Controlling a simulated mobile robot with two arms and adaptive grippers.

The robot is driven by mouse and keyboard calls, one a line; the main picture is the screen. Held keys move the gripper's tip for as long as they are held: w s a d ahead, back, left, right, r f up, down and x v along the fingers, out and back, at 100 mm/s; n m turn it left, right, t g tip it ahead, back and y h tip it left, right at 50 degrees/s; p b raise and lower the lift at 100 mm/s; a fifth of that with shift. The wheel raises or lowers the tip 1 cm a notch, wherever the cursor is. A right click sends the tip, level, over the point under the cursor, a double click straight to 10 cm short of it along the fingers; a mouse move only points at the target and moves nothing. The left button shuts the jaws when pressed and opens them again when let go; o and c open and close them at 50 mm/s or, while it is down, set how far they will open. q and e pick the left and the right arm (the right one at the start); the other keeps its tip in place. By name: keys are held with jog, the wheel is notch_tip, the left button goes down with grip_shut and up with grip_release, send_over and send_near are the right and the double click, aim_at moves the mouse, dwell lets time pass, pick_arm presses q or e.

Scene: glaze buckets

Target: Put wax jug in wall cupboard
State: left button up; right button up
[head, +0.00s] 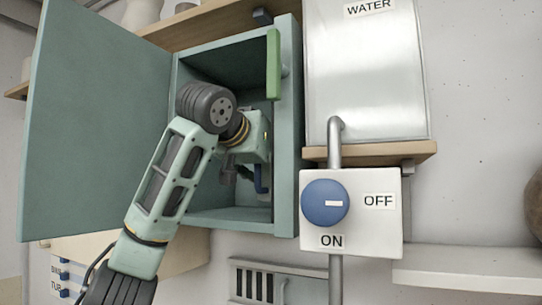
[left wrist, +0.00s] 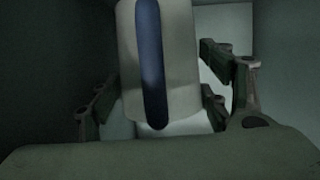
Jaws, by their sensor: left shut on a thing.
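The wall cupboard (head: 286,150) is a teal box on the wall with its door (head: 95,120) swung wide open to the left. My left arm reaches into it, and my left gripper (head: 245,172) is inside, largely hidden by my own wrist. In the left wrist view its fingers (left wrist: 165,112) stand on both sides of a pale thing with a dark blue upright strip, which looks like the wax jug (left wrist: 128,60). The gripper is shut on it. Whether the jug touches the cupboard floor is hidden.
A green bar (head: 273,65) stands at the cupboard's upper right front. To the right are a WATER tank (head: 365,75) on a wooden shelf, a pipe (head: 335,155) and a switch box with a blue knob (head: 325,203). A white shelf (head: 470,262) is lower right.

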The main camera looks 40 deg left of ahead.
pick_arm(q)
jog(key=shift+f, duration=0.5)
jog(key=shift+w+a+f+p, duration=0.15)
jog(key=shift+f+p, duration=0.35)
jog(key=shift+a+f, duration=0.1)
jog(key=shift+f, duration=0.15)
jog(key=shift+d+f, duration=0.1)
jog(key=shift+d, duration=0.1)
jog(key=o, duration=1.5)
jog(key=shift+a, duration=0.1)
